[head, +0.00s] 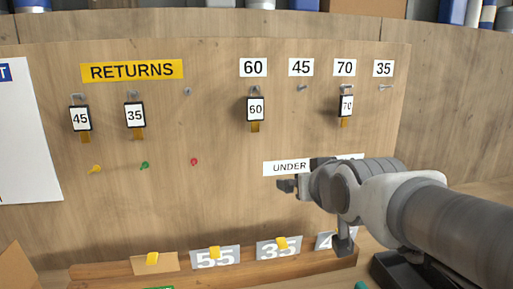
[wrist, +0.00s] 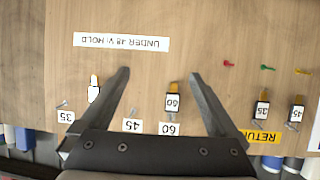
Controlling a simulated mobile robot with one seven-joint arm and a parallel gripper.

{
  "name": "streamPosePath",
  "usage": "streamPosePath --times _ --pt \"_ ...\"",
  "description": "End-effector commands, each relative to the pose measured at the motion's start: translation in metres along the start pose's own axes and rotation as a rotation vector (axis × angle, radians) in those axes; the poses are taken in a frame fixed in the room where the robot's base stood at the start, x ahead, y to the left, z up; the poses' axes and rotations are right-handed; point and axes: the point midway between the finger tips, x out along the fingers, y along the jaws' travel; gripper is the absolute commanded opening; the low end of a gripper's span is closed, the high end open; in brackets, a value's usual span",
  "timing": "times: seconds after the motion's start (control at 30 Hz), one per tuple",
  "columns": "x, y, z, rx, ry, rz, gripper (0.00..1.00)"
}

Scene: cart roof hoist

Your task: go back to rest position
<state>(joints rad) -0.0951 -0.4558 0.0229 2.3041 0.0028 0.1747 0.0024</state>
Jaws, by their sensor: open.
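My gripper (head: 288,186) is in front of the wooden board (head: 225,135), beside the partly hidden "UNDER" sign (head: 287,168). A tag marked 60 (head: 255,108) hangs below the 60 label, and a tag marked 70 (head: 347,106) hangs below the 70 label. Tags marked 45 (head: 80,119) and 35 (head: 134,115) hang under the yellow RETURNS sign (head: 132,71). The hooks below the 45 label (head: 301,67) and 35 label (head: 383,68) are empty.
A wooden ledge (head: 110,271) below the board holds several cards, including 55 (head: 215,258) and 35 (head: 279,248). A black tray (head: 395,270) lies under my arm. Yellow, green and red pegs stick out of the board. The third RETURNS hook (head: 188,91) is empty.

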Motion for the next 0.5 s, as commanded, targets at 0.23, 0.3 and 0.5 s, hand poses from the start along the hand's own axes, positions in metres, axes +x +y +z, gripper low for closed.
streamPosePath --times 0.23,0.3,0.5 --pt "-0.05 0.021 0.091 0.034 -0.298 0.048 0.96" --pt "-0.065 0.024 0.116 0.046 -0.38 0.058 0.96" --pt "-0.101 0.028 0.169 0.073 -0.558 0.075 0.96"
